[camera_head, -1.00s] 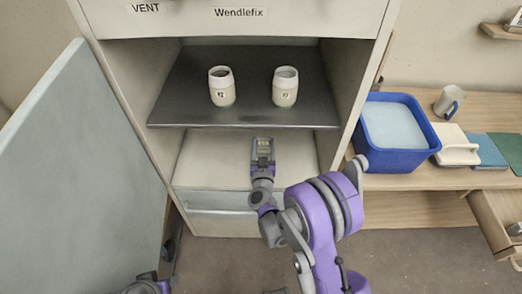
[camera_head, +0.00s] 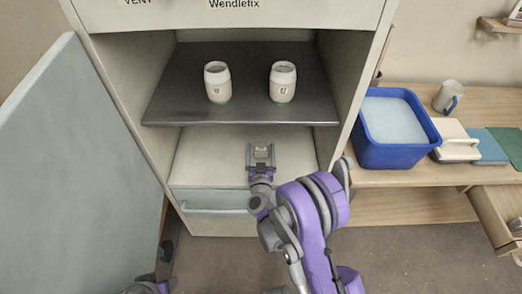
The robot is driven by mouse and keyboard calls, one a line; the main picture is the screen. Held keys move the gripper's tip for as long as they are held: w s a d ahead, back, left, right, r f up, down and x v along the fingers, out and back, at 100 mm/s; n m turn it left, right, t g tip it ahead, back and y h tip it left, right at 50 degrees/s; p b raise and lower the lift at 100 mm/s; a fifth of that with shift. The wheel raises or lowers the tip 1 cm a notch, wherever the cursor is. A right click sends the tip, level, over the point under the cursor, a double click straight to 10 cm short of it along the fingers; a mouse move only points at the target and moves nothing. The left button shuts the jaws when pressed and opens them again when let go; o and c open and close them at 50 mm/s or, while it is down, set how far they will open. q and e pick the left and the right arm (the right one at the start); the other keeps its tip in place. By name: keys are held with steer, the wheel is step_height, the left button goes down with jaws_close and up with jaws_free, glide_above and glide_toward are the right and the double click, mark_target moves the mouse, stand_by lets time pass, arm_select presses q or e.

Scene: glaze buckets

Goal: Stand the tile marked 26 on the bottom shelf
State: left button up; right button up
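My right gripper (camera_head: 261,155) reaches into the lower space of the cabinet, over the pale bottom shelf (camera_head: 205,160). Its two fingers show apart, with a small pale piece (camera_head: 261,152) between them, seemingly the tile. No number can be read on it in this view. I cannot tell whether it touches the shelf. My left gripper is not visible; only a bit of my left arm shows at the bottom left.
Two white jars, the left (camera_head: 217,82) and the right (camera_head: 282,82), stand on the dark upper shelf (camera_head: 250,112). The open door (camera_head: 75,165) is at left. A blue tub (camera_head: 395,155), a mug (camera_head: 447,96) and flat blocks sit on the bench at right.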

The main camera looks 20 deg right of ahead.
steer(key=shift+r+p, duration=0.35)
steer(key=v, duration=0.9)
steer(key=shift+s+a, duration=0.1)
steer(key=shift+s+a+f+b, duration=0.15)
steer(key=shift+s+b, duration=0.3)
steer(key=shift+b, duration=0.15)
steer(key=shift+s+a+f+b, duration=0.1)
steer(key=shift+s+b, duration=0.35)
steer(key=shift+b, duration=0.15)
steer(key=s+a+r+n+g+y, duration=0.4)
steer(key=a+r+n+y, duration=0.1)
steer(key=r+y, duration=0.25)
steer(key=s+d+f+m+g+h, duration=0.1)
steer(key=s+d+g, duration=0.3)
steer(key=s, duration=0.7)
steer(key=s+d+f+g+h, duration=0.1)
steer(key=s+d+f+g, duration=0.2)
steer(key=s, duration=0.8)
steer(key=shift+d+f+m+g, duration=0.2)
steer(key=shift+d+m+g, duration=0.2)
steer(key=shift+d+g, duration=0.5)
